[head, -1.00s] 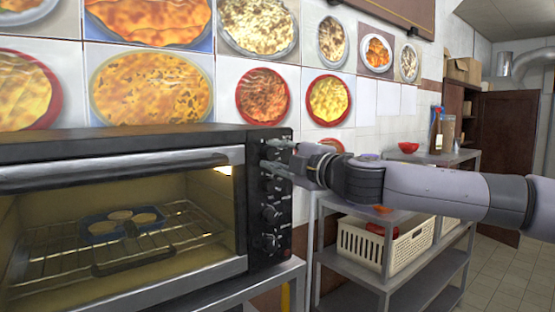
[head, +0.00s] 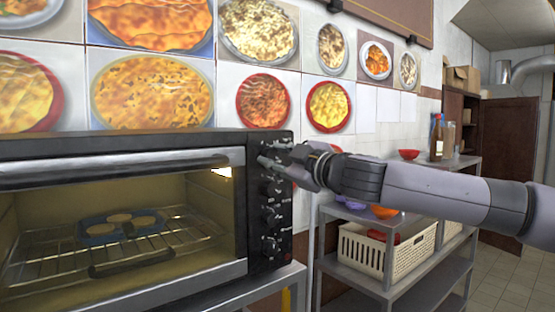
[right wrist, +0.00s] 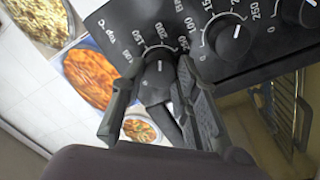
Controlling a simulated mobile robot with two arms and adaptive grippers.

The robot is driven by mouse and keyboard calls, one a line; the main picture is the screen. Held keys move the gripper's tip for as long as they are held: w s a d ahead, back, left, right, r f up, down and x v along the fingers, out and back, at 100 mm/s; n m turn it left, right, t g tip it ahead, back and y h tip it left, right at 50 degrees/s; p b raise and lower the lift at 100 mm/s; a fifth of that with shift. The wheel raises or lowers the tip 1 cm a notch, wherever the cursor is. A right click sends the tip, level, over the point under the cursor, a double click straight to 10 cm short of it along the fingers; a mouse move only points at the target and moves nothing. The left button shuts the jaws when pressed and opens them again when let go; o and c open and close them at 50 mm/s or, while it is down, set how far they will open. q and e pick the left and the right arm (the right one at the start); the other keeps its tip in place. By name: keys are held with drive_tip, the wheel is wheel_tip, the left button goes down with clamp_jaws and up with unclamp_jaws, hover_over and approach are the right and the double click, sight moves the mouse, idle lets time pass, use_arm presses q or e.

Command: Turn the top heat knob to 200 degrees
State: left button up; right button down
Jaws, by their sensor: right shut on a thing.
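The oven's top heat knob (right wrist: 158,80) is black with a white pointer mark, beside "Top °C" lettering and a dial scale in the right wrist view. My right gripper (right wrist: 155,76) has one finger on each side of this knob and is shut on it. The pointer faces the numbered side of the scale; the exact reading is hard to tell. In the head view my right gripper (head: 270,154) is at the upper part of the oven's control panel (head: 255,215) and hides the top knob. My left gripper is not in view.
More knobs (head: 268,216) run down the panel below my gripper; a neighbouring knob (right wrist: 232,38) shows in the wrist view. A metal shelf (head: 390,285) with a white basket (head: 370,250) stands under my right arm.

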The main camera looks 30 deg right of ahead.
drive_tip(key=shift+f, duration=0.1)
drive_tip(key=c, duration=1.2)
unclamp_jaws()
drive_tip(key=shift+s+d+f, duration=0.1)
drive_tip(key=shift+s, duration=1.9)
drive_tip(key=shift+s+d+f, duration=0.1)
drive_tip(key=shift+s+d, duration=0.05)
drive_tip(key=shift+s, duration=1.8)
drive_tip(key=shift+s+d+f, duration=0.1)
drive_tip(key=shift+s, duration=1.9)
